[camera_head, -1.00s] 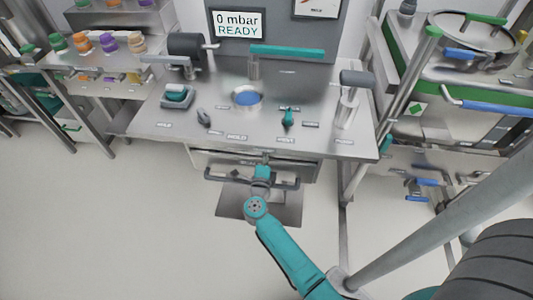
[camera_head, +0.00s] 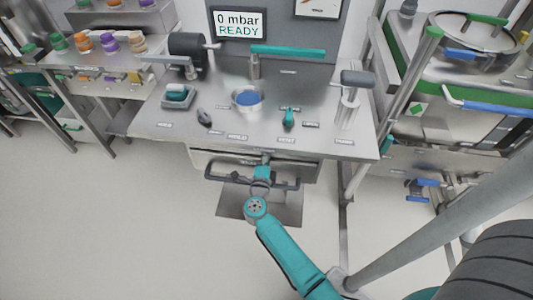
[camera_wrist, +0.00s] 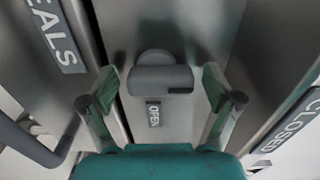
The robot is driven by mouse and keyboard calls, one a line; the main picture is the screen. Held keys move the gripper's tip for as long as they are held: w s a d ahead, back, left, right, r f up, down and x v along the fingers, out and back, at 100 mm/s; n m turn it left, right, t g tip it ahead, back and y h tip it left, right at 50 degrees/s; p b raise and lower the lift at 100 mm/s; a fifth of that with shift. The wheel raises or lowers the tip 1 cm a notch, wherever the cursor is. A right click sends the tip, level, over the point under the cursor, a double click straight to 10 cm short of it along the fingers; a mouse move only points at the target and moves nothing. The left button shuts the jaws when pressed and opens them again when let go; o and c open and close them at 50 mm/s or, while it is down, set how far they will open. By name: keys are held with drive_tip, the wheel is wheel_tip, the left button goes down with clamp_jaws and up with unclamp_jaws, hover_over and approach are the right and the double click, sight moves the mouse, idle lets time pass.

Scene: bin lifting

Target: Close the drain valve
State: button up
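The drain valve handle (camera_wrist: 160,77) is a grey rounded lever in the wrist view, on a metal face under the bench front. An OPEN label (camera_wrist: 154,114) lies just below it, and a CLOSED label (camera_wrist: 292,128) lies off to the right. My gripper (camera_wrist: 163,88) is open, with one finger on each side of the handle and gaps visible between fingers and handle. In the head view my gripper (camera_head: 262,163) is at the bench's front edge, by the drawer; the valve itself is hidden there.
A drawer front with a dark bar handle (camera_head: 225,178) lies close around my gripper. A SEALS label (camera_wrist: 56,35) is at upper left in the wrist view. The steel bench (camera_head: 215,118) carries several fittings above. The floor to the left is clear.

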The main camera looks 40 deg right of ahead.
drive_tip(key=shift+s, duration=0.1)
drive_tip(key=v, duration=1.1)
drive_tip(key=shift+s+a, duration=0.25)
drive_tip(key=shift+a, duration=0.1)
drive_tip(key=s+a+r+n+t+y, duration=0.1)
drive_tip(key=s+a+r+n+y, duration=0.3)
drive_tip(key=s+n, duration=0.5)
drive_tip(key=s+a+r+n+t+y, duration=0.1)
drive_tip(key=s+a+r+n+y, duration=0.3)
drive_tip(key=s+n, duration=0.5)
drive_tip(key=s+a+r+n+t+y, duration=0.1)
drive_tip(key=s+a+r+n+y, duration=0.4)
drive_tip(key=s+n, duration=0.5)
drive_tip(key=s+y, duration=0.1)
drive_tip(key=s, duration=0.3)
drive_tip(key=shift+s+a+t, duration=0.25)
drive_tip(key=shift+a+t, duration=0.05)
drive_tip(key=shift+t, duration=0.1)
